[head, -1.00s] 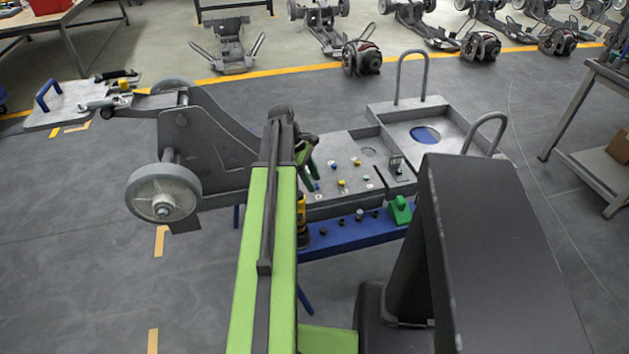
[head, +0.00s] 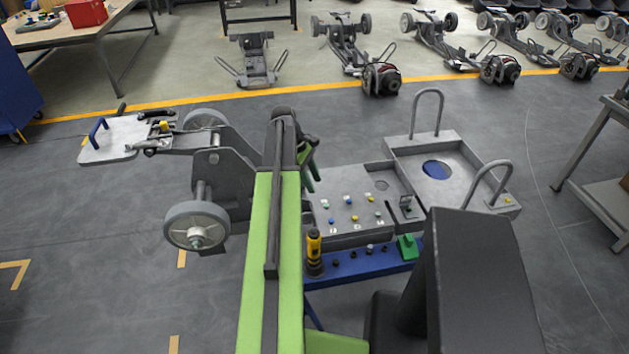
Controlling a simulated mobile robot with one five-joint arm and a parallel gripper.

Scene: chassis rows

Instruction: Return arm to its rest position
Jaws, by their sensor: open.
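My green and black arm (head: 272,230) reaches forward from the bottom of the head view, over the left end of the workstation. My gripper (head: 309,168) shows in part at the arm's far end, with dark green-edged fingers to the right of the black wrist. The fingers look empty. The far side of the gripper is hidden behind the arm. A wheeled grey chassis (head: 225,176) stands just left of the arm's end.
A grey tray station (head: 350,235) with small coloured knobs lies right of the arm. A blue rail (head: 345,270) in front holds a yellow-black tool (head: 314,252) and a green block (head: 408,247). A workbench (head: 110,28) stands back left. Floor at left is clear.

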